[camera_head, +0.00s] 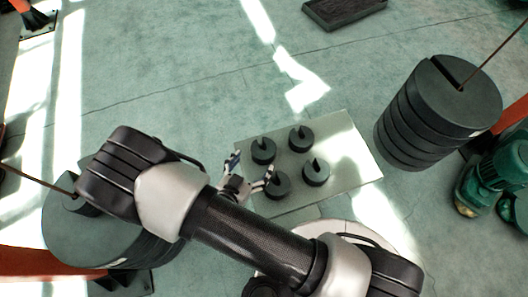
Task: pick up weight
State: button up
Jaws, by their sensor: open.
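Several small dark round weights, each with an upright stem on top, stand on a pale flat plate (345,150) on the floor. The back left weight (263,152) and the back right weight (301,140) stand clear of each other. The front right weight (316,174) stands apart, and the front left weight (278,187) is nearest my gripper. My gripper (254,172) is open at the plate's left side, with one finger close to the front left weight. I cannot tell whether it touches. My arm hides part of the plate's near left area.
A large stack of dark discs (430,115) hangs on a cable at the right, near green machinery (492,180). Another large disc stack (85,238) is at the lower left, partly behind my arm. A dark slab (343,10) lies at the back. The floor behind the plate is clear.

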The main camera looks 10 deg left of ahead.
aim_at(266, 146)
jog(key=b+x, duration=0.2)
jog(key=x, duration=0.6)
jog(key=shift+w+a, duration=0.1)
jog(key=shift+w, duration=0.05)
jog(key=shift+r, duration=0.1)
jog(key=shift+c, duration=0.6)
jog(key=c, duration=1.7)
jog(key=shift+a+r, duration=0.1)
jog(key=shift+r, duration=0.05)
jog(key=shift+c, duration=0.2)
